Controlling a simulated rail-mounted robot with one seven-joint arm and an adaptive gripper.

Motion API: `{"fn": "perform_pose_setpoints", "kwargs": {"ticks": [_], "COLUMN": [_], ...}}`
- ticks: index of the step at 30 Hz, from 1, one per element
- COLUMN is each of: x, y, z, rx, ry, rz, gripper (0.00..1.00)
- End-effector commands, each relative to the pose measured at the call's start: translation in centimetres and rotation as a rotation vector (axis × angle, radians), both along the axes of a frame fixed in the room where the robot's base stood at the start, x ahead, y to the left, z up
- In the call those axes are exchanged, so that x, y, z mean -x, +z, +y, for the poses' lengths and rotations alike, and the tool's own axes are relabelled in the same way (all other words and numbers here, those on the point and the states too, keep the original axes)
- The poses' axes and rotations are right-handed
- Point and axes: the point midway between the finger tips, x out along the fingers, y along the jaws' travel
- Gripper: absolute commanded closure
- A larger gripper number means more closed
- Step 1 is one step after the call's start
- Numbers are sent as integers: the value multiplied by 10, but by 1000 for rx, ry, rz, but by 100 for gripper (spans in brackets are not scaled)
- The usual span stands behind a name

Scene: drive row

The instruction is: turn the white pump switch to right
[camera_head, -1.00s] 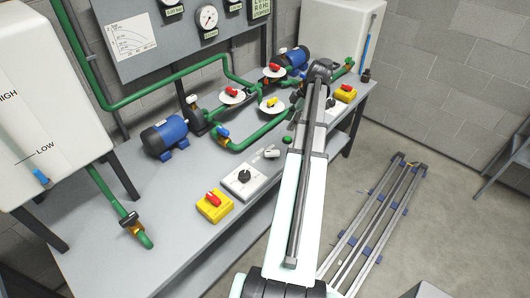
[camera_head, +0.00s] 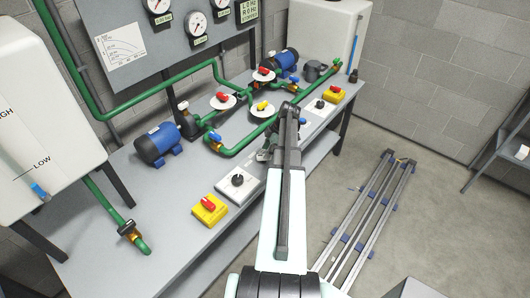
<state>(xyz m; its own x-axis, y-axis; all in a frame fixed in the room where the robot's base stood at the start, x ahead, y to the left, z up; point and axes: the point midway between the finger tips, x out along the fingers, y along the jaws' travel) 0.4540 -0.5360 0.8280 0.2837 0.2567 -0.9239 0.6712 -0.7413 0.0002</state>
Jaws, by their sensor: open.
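Two white switch boxes with black rotary knobs are on the grey bench. The nearer white pump switch (camera_head: 237,182) sits near the front edge, just left of my arm. My gripper (camera_head: 264,155) is small and partly hidden behind my arm, above the bench just beyond and right of the nearer switch. It is open and apart from both knobs, with nothing seen in it. The exact direction of each knob is too small to read.
A yellow box with a red knob (camera_head: 209,209) stands beside the nearer switch, another yellow box (camera_head: 334,93) beside the farther one. Green pipes (camera_head: 250,137) with coloured valves and a blue motor (camera_head: 159,143) stand behind. Metal rails (camera_head: 370,220) lie on the floor at right.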

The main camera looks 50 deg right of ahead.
Motion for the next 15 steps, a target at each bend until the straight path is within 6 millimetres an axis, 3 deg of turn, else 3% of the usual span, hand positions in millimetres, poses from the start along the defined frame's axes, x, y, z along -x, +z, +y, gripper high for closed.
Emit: {"fn": "perform_pose_setpoints", "kwargs": {"ticks": [6,15], "x": [-6,-7], "y": [-18,-24], "z": [5,7], "rx": [-1,0], "ry": [0,0], "rz": [0,0], "gripper": [48,48]}}
